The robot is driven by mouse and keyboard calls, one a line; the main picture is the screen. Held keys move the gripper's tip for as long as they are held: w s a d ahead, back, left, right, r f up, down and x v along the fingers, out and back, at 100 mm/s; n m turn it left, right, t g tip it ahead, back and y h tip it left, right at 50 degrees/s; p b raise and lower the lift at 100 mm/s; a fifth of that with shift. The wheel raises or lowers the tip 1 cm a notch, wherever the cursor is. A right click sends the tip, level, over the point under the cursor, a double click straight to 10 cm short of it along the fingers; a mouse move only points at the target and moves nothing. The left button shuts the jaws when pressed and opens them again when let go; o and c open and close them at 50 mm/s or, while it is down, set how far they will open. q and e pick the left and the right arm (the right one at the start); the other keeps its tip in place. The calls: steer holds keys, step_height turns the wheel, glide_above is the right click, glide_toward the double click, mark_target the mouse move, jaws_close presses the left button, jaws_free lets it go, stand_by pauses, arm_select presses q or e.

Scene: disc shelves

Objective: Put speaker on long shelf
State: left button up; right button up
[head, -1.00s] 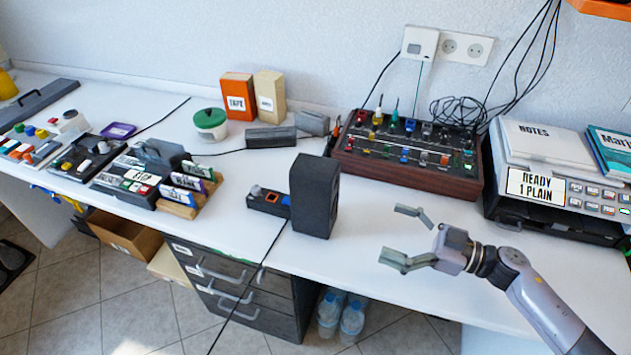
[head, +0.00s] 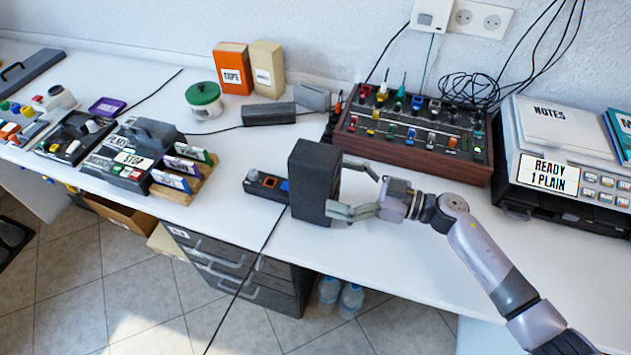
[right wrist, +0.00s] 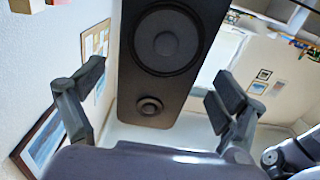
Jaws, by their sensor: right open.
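The speaker (head: 312,180) is a dark grey upright box standing on the white desk near its front edge. In the right wrist view the speaker (right wrist: 163,60) shows its front with a large and a small round cone, between the two fingers. My right gripper (head: 352,190) is open at the speaker's right side, its fingers reaching to either side of it. The fingers also show apart in the right wrist view (right wrist: 155,100); I cannot tell whether they touch the speaker. My left gripper is not in view. A long shelf cannot be made out for certain.
A small dark box with coloured buttons (head: 266,186) lies just left of the speaker. A wood-sided mixer panel (head: 415,148) stands behind the gripper. A green-lidded jar (head: 204,100) and orange box (head: 233,68) stand further back.

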mark_target(316, 177)
steer(key=x, duration=0.6)
steer(key=shift+w+d+f, duration=0.1)
steer(key=shift+c, duration=0.3)
steer(key=c, duration=1.6)
steer(key=shift+c, duration=0.4)
